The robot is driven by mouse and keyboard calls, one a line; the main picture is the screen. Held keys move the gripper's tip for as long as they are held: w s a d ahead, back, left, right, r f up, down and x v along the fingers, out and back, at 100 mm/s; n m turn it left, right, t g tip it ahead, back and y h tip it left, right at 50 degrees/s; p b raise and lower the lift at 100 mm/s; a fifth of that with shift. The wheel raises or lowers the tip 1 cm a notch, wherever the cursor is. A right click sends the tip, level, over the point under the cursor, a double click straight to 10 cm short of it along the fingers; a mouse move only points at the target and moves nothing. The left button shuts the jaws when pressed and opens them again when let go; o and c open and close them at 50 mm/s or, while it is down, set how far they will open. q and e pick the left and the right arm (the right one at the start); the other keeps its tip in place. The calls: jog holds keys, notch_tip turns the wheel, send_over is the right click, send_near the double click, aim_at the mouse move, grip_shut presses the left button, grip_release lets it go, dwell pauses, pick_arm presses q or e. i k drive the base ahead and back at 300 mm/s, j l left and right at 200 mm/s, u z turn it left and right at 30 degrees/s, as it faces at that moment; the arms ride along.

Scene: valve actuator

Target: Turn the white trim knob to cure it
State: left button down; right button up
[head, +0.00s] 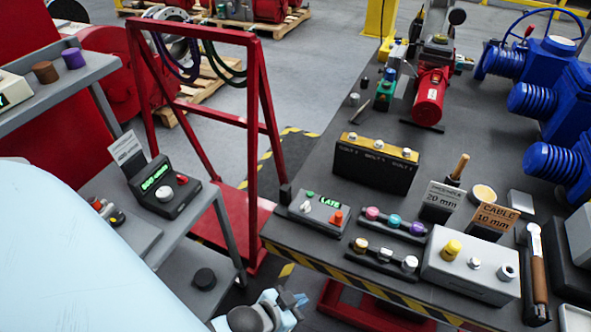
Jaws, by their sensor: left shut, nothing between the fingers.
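Two units carry a white knob. On the dark table's left corner, a grey box (318,212) has a small white knob (306,206), a green-lit display that seems to read "LATE" and an orange knob (337,216). On the left bench, a black unit (178,205) has a larger white knob (165,194), a green display and a red button (182,179). I cannot tell which is the trim knob. My left gripper (294,300) is at the bottom edge, below the table's striped edge, shut and empty, apart from both knobs. My right gripper is out of view.
A red frame (262,130) stands between bench and table. Near the grey box are a dark box with a gold top (375,167), coloured knobs on a black strip (392,222) and a white box with a yellow knob (470,272). Blue actuators (553,100) line the right.

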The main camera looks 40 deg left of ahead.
aim_at(305, 208)
jog(key=j+u, duration=0.2)
jog(key=u, duration=0.75)
jog(key=i+l, duration=0.05)
